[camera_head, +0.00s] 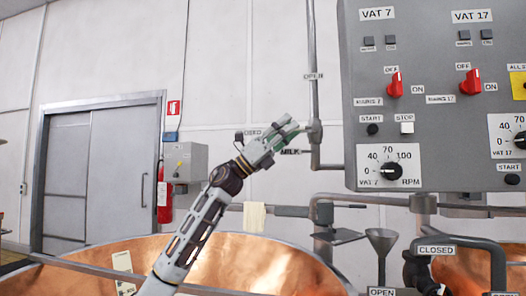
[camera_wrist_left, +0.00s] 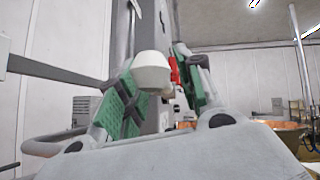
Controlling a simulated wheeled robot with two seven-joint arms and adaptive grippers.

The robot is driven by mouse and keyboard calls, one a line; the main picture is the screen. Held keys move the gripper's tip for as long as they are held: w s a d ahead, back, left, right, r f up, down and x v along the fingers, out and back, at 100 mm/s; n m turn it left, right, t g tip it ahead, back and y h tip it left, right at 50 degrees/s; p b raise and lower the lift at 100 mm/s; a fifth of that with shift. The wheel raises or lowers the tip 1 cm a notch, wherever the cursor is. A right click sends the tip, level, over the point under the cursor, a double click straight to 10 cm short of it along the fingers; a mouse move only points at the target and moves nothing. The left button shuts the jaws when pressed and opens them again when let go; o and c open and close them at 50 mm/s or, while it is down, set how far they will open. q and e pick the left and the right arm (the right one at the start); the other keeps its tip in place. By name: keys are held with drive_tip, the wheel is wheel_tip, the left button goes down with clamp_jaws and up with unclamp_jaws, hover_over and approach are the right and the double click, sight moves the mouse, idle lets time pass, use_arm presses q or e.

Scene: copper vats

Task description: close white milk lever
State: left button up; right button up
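The milk valve sits on the grey vertical pipe (camera_head: 313,105), with a MILK label (camera_head: 290,152) beside it. An OPEN label (camera_head: 314,76) is higher on the pipe, and a partly hidden label (camera_head: 252,133) is to the left. My left gripper (camera_head: 286,130) is at the valve, just left of the pipe, and covers most of the lever. In the left wrist view a white rounded knob (camera_wrist_left: 152,70) stands between the green-padded fingers of my left gripper (camera_wrist_left: 157,92). The fingers are apart, with a gap beside the right one.
A grey control panel (camera_head: 435,25) with red switches is right of the pipe. Copper vats (camera_head: 240,262) are below. A funnel (camera_head: 381,243) and pipework with a CLOSED label (camera_head: 436,250) are at lower right. A grey door (camera_head: 95,175) and fire extinguisher (camera_head: 164,200) are at left.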

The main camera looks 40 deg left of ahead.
use_arm(q)
drive_tip(key=v, duration=1.1)
drive_tip(key=shift+s+a+f, duration=0.15)
drive_tip(key=shift+s+f, duration=0.05)
idle(1.0)
idle(0.5)
idle(0.4)
